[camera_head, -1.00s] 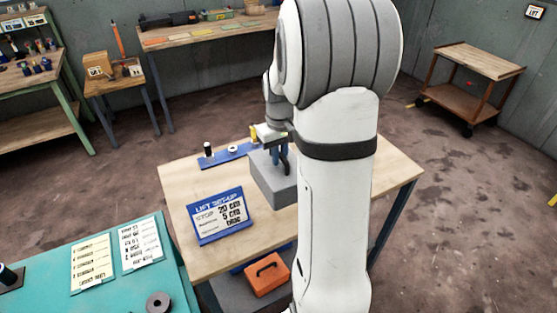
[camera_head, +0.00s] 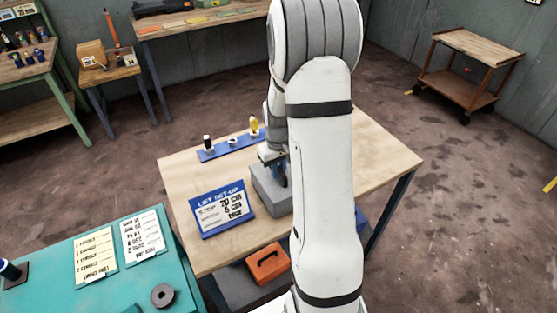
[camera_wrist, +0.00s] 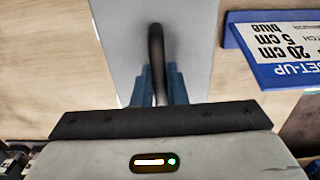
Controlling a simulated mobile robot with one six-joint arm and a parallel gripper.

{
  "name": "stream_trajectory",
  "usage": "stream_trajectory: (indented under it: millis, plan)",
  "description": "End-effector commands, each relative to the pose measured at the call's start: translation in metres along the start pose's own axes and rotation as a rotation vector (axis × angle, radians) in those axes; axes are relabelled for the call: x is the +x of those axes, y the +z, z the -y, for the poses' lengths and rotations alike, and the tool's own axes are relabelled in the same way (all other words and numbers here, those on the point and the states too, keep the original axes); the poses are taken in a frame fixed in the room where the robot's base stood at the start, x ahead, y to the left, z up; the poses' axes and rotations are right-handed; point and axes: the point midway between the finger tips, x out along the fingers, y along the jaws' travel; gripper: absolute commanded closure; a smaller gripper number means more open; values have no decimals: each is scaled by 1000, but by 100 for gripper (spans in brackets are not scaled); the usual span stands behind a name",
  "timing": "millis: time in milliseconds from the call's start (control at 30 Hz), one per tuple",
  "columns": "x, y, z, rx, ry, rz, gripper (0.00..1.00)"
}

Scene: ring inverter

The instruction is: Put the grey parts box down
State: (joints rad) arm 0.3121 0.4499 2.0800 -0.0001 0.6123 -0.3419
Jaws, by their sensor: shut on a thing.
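The grey parts box (camera_head: 262,193) is at the wooden table, right beside the blue-framed lift set-up sign. I cannot tell whether its underside touches the tabletop. My gripper (camera_head: 279,174) is above the box, partly hidden by my arm. In the wrist view, its two blue fingers (camera_wrist: 158,88) are shut on the black handle (camera_wrist: 156,45) of the box, whose flat grey top (camera_wrist: 190,35) lies below. My arm hides the box's right side in the head view.
The lift set-up sign (camera_head: 222,209) stands close left of the box. A blue strip (camera_head: 218,151) with small parts lies at the table's back. The table's (camera_head: 180,183) left part is clear. An orange case (camera_head: 267,265) sits below.

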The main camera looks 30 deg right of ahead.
Motion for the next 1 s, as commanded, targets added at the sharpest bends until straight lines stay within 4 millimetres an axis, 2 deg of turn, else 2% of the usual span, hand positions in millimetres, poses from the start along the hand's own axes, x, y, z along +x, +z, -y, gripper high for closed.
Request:
stream_trajectory:
  millis: [367,400,667,1000]
  plan:
    - [3,-1,0,-1,1,-4,100]
    - [5,0,0,-1,0,-1,87]
    - [4,0,1,-1,0,-1,66]
    - [-2,-1,1,-2,1,-3,66]
